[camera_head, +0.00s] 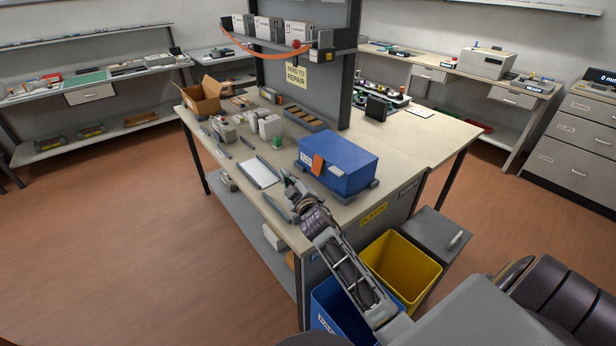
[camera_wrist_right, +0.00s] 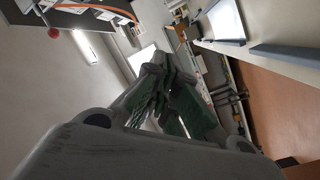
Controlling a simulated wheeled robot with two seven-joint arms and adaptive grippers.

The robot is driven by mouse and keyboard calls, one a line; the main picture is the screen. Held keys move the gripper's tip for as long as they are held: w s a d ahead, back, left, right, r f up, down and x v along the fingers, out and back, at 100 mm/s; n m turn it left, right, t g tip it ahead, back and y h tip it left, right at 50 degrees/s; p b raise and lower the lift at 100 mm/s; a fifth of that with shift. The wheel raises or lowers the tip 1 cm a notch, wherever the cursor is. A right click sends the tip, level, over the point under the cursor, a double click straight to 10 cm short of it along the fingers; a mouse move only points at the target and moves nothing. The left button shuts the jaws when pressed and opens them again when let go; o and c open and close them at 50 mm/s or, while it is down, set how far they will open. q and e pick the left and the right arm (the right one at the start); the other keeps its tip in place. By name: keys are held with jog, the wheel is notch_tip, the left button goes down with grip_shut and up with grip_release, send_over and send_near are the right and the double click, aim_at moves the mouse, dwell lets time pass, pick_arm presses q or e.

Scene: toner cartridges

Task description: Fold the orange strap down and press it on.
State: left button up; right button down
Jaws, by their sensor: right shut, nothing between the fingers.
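The orange strap (camera_head: 318,165) shows as a short, flat orange piece at the front left of the blue box (camera_head: 350,160). I cannot tell whether it is pressed flat or stands off. The box sits on the near corner of the workbench. My right gripper (camera_head: 288,184) is shut and empty, low in front of the box and left of it, apart from the strap. Its closed fingers (camera_wrist_right: 165,95) fill the middle of the right wrist view, where the strap cannot be made out. My left gripper is not in view.
A white sheet (camera_head: 261,173) and several tools lie left of the box. A grey panel (camera_head: 330,90) with a shelf rises behind. A yellow bin (camera_head: 402,268), a blue bin (camera_head: 335,308) and a grey bin stand below the bench's near edge.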

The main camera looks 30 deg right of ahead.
aim_at(317, 166)
jog(key=w+a+f+g+h, duration=0.1)
jog(key=a+f+g+h, duration=0.1)
jog(key=a+f+h, duration=0.15)
jog(key=s+d+f+g+h, duration=0.1)
jog(key=s+d+g+h, duration=0.2)
jog(key=d, duration=0.2)
jog(key=shift+s+f+n+h, duration=0.25)
jog(key=shift+f+n+h, duration=0.05)
jog(key=shift+f+h, duration=0.1)
jog(key=shift+w+d, duration=0.1)
jog(key=shift+p+x, duration=0.3)
jog(key=shift+x, duration=4.1)
jog(key=d, duration=0.2)
jog(key=w+d+f, duration=0.1)
jog(key=shift+d+f, duration=0.1)
jog(key=shift+w+d+f+p, duration=0.1)
jog(key=shift+d+f+p, duration=0.2)
jog(key=shift+d, duration=0.35)
